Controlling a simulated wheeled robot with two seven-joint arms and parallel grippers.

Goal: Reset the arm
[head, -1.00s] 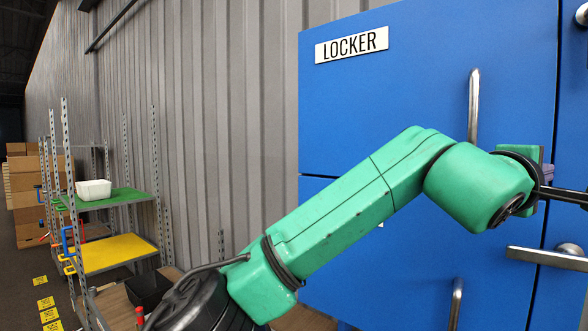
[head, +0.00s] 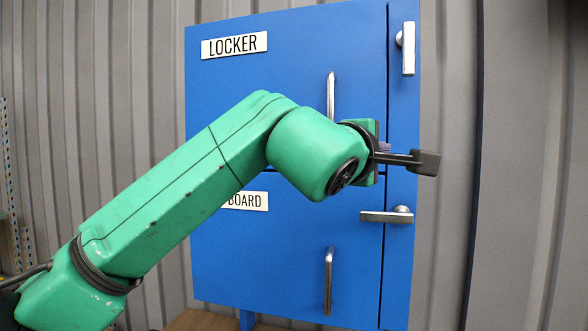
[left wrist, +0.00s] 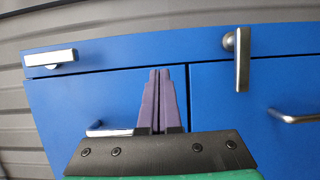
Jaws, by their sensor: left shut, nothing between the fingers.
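My left arm reaches across the head view from the lower left, in front of a blue cabinet. My left gripper (head: 384,146) is mostly hidden behind its wrist there; a bit of purple finger shows. In the left wrist view the two purple fingers of my left gripper (left wrist: 158,72) lie together, shut and empty. My right gripper is not in view.
The blue cabinet (head: 225,255) has an upper door marked LOCKER (head: 234,45) and a lower one with a partly hidden label (head: 247,201). Upright door handles (head: 331,97) and lever latches (head: 387,216) stick out near the arm. A grey corrugated wall (head: 520,150) stands behind.

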